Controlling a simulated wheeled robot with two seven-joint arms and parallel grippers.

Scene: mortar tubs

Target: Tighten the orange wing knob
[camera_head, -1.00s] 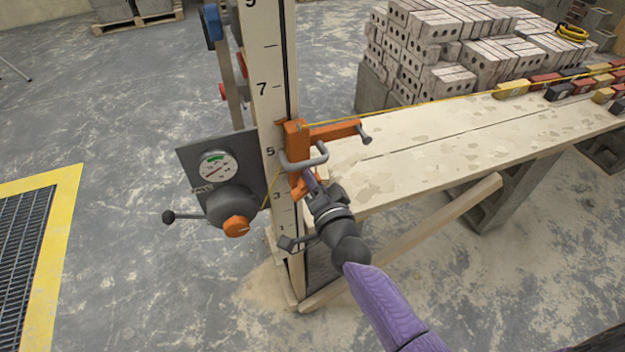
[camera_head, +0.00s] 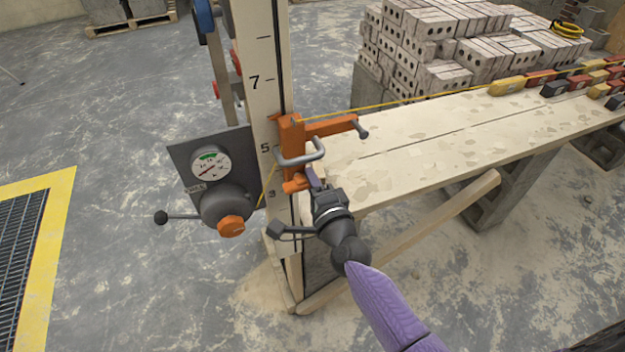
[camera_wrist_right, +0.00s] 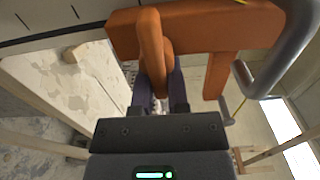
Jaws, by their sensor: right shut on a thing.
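The orange wing knob (camera_head: 295,185) sits low on an orange clamp (camera_head: 292,140) fixed to the upright numbered board. In the wrist view the knob's wing (camera_wrist_right: 151,45) stands upright in front of the clamp body (camera_wrist_right: 235,28). My right gripper (camera_head: 314,181) reaches the knob from the lower right. Its purple fingers (camera_wrist_right: 160,92) are shut on the knob, one on each side, and partly hide its lower end. My left gripper is not in view.
A grey bent handle (camera_head: 302,154) juts from the clamp close to my gripper. A gauge (camera_head: 209,165) with an orange-capped dial (camera_head: 231,226) and lever stands left of the board. A plank bench (camera_head: 430,155) lies right, with brick stacks (camera_head: 430,50) behind.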

